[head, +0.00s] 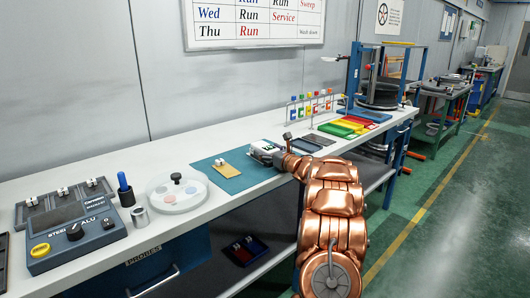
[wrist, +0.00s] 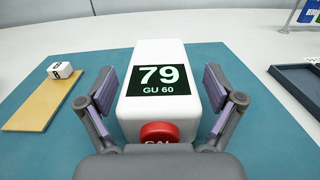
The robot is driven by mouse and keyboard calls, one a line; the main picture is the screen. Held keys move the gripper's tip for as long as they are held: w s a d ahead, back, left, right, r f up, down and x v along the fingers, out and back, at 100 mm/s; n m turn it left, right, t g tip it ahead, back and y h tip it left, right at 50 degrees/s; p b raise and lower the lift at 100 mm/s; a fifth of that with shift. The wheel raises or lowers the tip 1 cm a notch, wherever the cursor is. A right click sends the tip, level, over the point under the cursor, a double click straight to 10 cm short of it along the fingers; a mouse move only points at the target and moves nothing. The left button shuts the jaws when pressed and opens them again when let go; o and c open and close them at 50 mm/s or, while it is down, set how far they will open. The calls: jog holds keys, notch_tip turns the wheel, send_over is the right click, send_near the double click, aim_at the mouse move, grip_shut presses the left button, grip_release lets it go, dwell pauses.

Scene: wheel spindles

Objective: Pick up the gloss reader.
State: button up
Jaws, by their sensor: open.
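The gloss reader (wrist: 158,52) is a white block with a dark screen reading 79 and GU 60 and a red button (wrist: 159,133) at its near end. It sits on a teal mat (wrist: 262,112); in the head view the reader (head: 262,147) is partly hidden by my arm. My gripper (wrist: 158,88) is open, with one finger on each side of the reader. Small gaps seem to show between the fingers and its sides; contact is not clear. In the head view my gripper (head: 284,153) is at the reader's near right end.
A tan strip with a small white block (wrist: 64,70) lies left of the reader. A dark tray (wrist: 299,88) is to the right.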

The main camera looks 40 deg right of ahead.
jog(key=c, duration=1.6)
